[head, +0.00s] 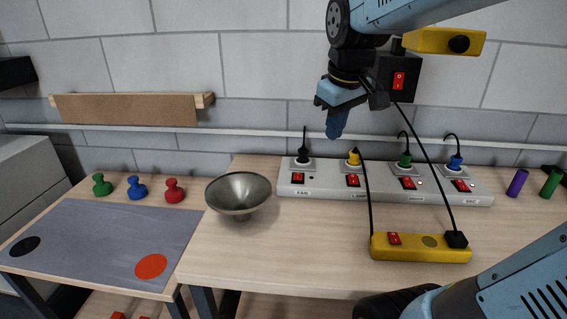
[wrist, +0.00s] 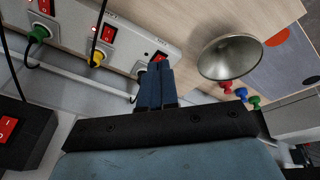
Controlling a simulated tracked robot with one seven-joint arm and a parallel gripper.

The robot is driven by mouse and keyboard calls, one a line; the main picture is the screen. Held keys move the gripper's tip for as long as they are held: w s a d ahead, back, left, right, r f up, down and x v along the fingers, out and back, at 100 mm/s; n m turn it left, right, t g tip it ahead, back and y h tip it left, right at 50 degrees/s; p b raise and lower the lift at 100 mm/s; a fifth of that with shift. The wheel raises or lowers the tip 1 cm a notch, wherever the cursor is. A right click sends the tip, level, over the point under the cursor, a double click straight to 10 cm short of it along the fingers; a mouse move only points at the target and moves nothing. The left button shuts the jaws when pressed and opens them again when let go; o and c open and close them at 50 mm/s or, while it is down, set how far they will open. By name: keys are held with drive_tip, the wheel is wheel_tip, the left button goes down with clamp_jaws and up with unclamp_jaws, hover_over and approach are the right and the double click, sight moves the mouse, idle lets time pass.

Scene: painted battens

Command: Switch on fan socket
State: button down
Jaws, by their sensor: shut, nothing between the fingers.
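A long grey power strip (head: 330,190) stands on the table against the wall, with several sockets, each with a red rocker switch. The leftmost socket is labelled FAN and holds a black plug (head: 303,156); its red switch (head: 297,179) sits below. In the wrist view, the fan switch (wrist: 160,56) is partly hidden behind my fingertips. My gripper (head: 335,131) is shut and empty, fingers pointing down, above and behind the strip, right of the fan plug. In the wrist view, my blue fingers (wrist: 157,72) appear beside the fan socket. I cannot tell whether they touch.
A yellow plug (head: 354,157), green plug (head: 405,159) and blue plug (head: 455,162) fill the other sockets. A yellow power strip (head: 420,247) lies in front, its cable rising past the grey strip. A metal bowl (head: 238,194) stands left; the table centre is clear.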

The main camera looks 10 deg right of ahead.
drive_tip(key=w+f+n+g, duration=0.2)
drive_tip(key=w+n, duration=0.2)
drive_tip(key=w, duration=0.6)
drive_tip(key=n+g, duration=0.2)
drive_tip(key=n, duration=0.3)
hover_over(298, 178)
wheel_tip(298, 178, down, 4)
drive_tip(key=f, duration=0.1)
drive_tip(key=shift+w+d+f+n+g+y, duration=0.1)
drive_tip(key=shift+w+d+n+g+y, duration=0.05)
drive_tip(key=shift+w, duration=0.35)
drive_tip(key=shift+w+d+f+n+g+y, duration=0.1)
drive_tip(key=shift+w+d+n+g+y, duration=0.05)
drive_tip(key=shift+w, duration=0.35)
drive_tip(key=f, duration=0.4)
drive_tip(key=s+f, duration=0.1)
drive_tip(key=f, duration=0.8)
drive_tip(key=shift+s+a+f, duration=0.25)
drive_tip(key=shift+s+f, duration=0.05)
drive_tip(key=shift+f, duration=0.1)
drive_tip(key=shift+s+f, duration=0.1)
drive_tip(key=shift+f, duration=0.05)
